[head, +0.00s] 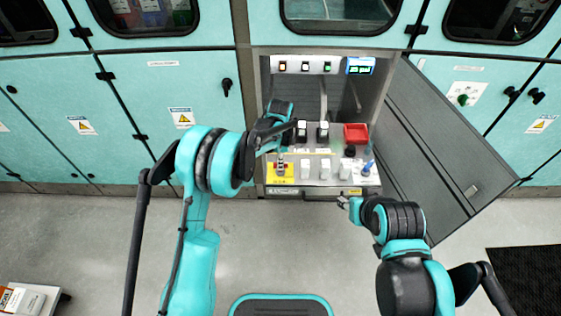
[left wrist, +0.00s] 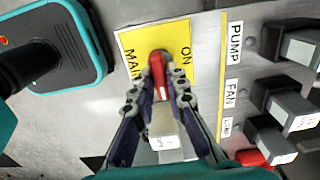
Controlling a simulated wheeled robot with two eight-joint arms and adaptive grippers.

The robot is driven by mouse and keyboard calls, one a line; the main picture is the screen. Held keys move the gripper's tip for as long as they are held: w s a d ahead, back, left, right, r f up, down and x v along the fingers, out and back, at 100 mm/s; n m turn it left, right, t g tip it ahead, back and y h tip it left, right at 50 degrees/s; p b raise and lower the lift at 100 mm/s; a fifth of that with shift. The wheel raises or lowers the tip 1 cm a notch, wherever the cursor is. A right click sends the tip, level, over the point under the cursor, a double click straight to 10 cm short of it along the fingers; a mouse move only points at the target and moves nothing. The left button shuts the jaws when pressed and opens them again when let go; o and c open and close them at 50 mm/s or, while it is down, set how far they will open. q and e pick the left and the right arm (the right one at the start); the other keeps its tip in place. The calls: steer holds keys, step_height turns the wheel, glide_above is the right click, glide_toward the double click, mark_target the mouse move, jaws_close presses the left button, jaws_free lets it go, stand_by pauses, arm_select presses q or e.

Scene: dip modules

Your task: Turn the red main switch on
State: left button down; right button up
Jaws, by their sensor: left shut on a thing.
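The yellow plate (head: 278,180) of the main switch is at the left front of the panel inside the open cabinet. In the left wrist view the yellow plate (left wrist: 130,42) carries the words MAIN and ON. The red main switch (left wrist: 157,70) stands out from the plate between the fingers of my left gripper (left wrist: 158,98), which is shut on it. My left gripper also shows over the plate in the head view (head: 281,161), hiding most of the switch there. My right gripper (head: 345,203) is in front of the panel's lower edge, empty and too small to read its opening.
Switches labelled PUMP (left wrist: 300,48) and FAN (left wrist: 285,112) sit beside the plate. A black-and-teal part (left wrist: 45,50) is at the wrist view's left. A red box (head: 355,133) stands on the panel's right. The open grey door (head: 430,135) bounds the right side.

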arm_select(q)
steer(key=n, duration=0.4)
steer(key=shift+n, duration=0.4)
steer(key=n, duration=0.4)
steer(key=shift+n, duration=0.3)
steer(key=n, duration=0.4)
steer(key=shift+n, duration=2.1)
steer(key=c, duration=1.5)
jaws_free()
steer(key=shift+c, duration=0.2)
